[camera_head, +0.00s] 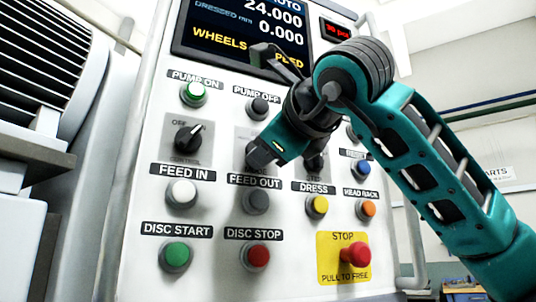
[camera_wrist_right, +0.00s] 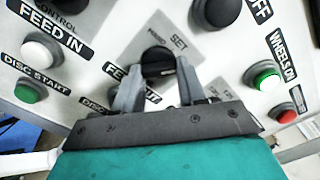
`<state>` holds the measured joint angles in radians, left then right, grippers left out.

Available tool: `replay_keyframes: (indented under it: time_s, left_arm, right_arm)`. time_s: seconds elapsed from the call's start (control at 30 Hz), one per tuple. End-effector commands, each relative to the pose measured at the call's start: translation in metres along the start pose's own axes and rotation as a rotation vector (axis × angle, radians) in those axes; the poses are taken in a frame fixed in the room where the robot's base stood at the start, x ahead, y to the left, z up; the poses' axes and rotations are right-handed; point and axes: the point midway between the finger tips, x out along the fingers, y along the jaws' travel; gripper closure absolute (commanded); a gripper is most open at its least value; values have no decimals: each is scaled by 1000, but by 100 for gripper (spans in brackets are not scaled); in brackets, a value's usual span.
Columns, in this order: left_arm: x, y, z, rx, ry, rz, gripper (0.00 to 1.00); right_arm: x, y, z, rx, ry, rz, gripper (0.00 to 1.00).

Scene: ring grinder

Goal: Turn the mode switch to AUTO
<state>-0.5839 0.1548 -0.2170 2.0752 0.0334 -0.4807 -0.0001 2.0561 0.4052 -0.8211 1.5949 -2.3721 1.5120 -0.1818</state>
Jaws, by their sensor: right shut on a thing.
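The mode switch (camera_wrist_right: 160,62) is a round black rotary knob on a grey plate in the right wrist view, with SET printed above it and a partly hidden word to its left. My right gripper (camera_wrist_right: 160,88) has its two grey fingers on either side of the knob and is shut on it. In the head view my right gripper (camera_head: 262,156) comes in from the right and hides most of the switch. The knob's exact pointing direction is hard to read. My left gripper is not in view.
Around the switch are the PUMP OFF button (camera_head: 258,107), the FEED OUT button (camera_head: 256,201), another black rotary knob (camera_head: 187,138) at left and the yellow DRESS button (camera_head: 317,206). A red stop button (camera_head: 355,254) sits lower right. A screen (camera_head: 222,30) is above.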

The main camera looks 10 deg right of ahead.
Motion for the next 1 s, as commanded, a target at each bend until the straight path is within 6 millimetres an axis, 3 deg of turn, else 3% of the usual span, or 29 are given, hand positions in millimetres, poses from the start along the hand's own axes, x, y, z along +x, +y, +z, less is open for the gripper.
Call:
replay_keyframes:
  time_s: [0.4, 1.0]
  left_arm:
    - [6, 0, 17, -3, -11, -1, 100]
    - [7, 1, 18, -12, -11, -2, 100]
  right_arm:
    - [0, 3, 0, 216, 1, 2, 90]
    - [0, 2, 0, 257, 2, 2, 90]
